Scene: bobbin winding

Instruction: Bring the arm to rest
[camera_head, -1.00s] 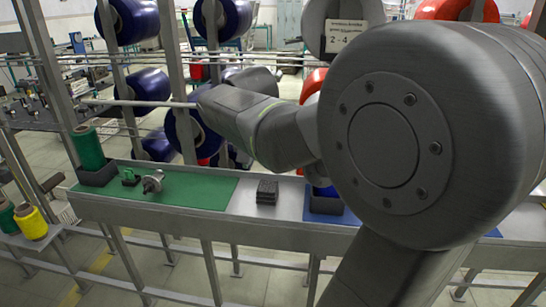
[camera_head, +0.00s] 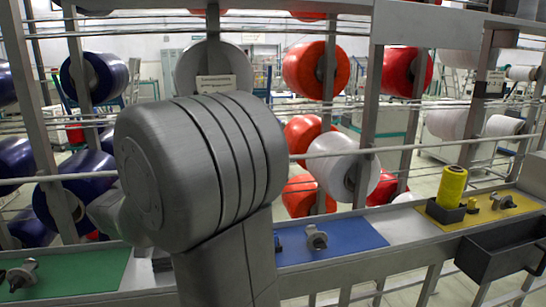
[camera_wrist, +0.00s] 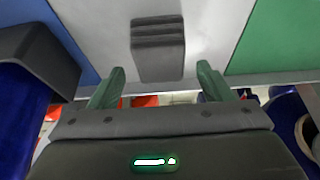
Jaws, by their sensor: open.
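My gripper (camera_wrist: 161,70) is open in the wrist view, with its two green fingers apart and nothing between them. Beyond the fingertips a dark grey slotted block (camera_wrist: 158,45) lies on the pale bench top (camera_wrist: 205,30). In the head view my large grey arm joint fills the middle left. It hides my gripper and part of the bench. A piece of the grey block (camera_head: 162,262) shows beside my arm.
The bench carries a green mat (camera_head: 85,270), a blue mat (camera_head: 350,237) with a metal winder (camera_head: 316,238), and a yellow mat (camera_head: 508,208) with a yellow spool (camera_head: 453,184). A dark bin (camera_head: 500,256) juts from the front right. A dark holder (camera_wrist: 45,55) with a blue spool (camera_wrist: 18,120) is left in the wrist view.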

